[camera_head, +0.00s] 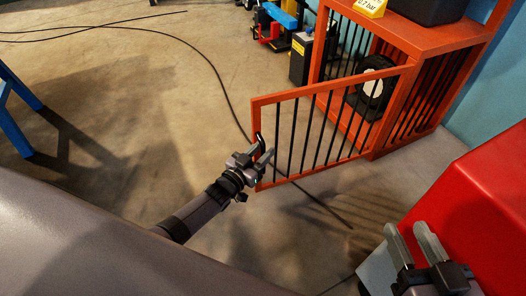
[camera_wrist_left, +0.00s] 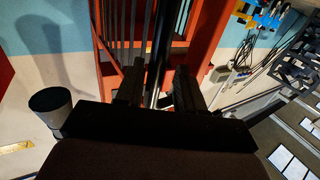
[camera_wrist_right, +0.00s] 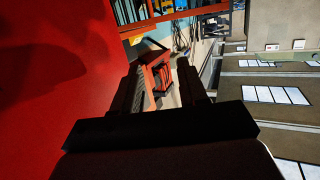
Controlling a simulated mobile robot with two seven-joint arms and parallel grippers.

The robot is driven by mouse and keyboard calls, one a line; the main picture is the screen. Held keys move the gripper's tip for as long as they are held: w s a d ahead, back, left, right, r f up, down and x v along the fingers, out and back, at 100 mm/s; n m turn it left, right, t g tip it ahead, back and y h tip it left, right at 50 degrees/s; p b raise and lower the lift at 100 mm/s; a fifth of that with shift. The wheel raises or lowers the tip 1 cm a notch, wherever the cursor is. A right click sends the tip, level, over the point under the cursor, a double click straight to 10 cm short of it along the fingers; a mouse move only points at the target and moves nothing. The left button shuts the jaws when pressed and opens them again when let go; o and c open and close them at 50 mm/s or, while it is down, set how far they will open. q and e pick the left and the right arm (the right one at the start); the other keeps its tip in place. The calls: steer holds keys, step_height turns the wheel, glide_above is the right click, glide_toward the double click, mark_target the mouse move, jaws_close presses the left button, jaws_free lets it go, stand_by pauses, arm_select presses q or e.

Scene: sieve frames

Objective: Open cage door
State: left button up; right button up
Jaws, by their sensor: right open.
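The cage (camera_head: 425,40) is an orange frame with black bars at the upper right of the head view. Its orange barred door (camera_head: 330,90) stands swung out from the frame, its free edge toward the left. A black handle (camera_head: 258,141) is on that free edge. My left gripper (camera_head: 258,157) is at the handle edge, its fingers apart. In the left wrist view, a dark bar (camera_wrist_left: 161,45) shows between or just beyond the left fingers; contact cannot be told. My right gripper (camera_head: 413,240) is open and empty at the lower right, beside a red surface.
A black round device (camera_head: 374,90) sits inside the cage. A red block (camera_head: 480,205) stands at the right. A blue stand (camera_head: 15,115) is at the left edge. A cable (camera_head: 215,75) crosses the floor. The floor left of the door is mostly clear.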

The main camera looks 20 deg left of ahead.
arm_select(q)
steer(key=shift+d+r, duration=0.1)
steer(key=p+v, duration=0.3)
steer(key=v, duration=0.4)
arm_select(e)
steer(key=shift+w+a+f+m+g+y, duration=0.1)
steer(key=shift+w+a+m+g+y, duration=0.15)
steer(key=shift+a+g, duration=0.2)
steer(key=shift+w+a+f+m+g+y, duration=0.1)
steer(key=shift+a+m+g+y, duration=0.05)
steer(key=shift+a+m+g, duration=0.3)
arm_select(q)
steer(key=shift+s, duration=0.15)
arm_select(e)
steer(key=shift+r, duration=0.1)
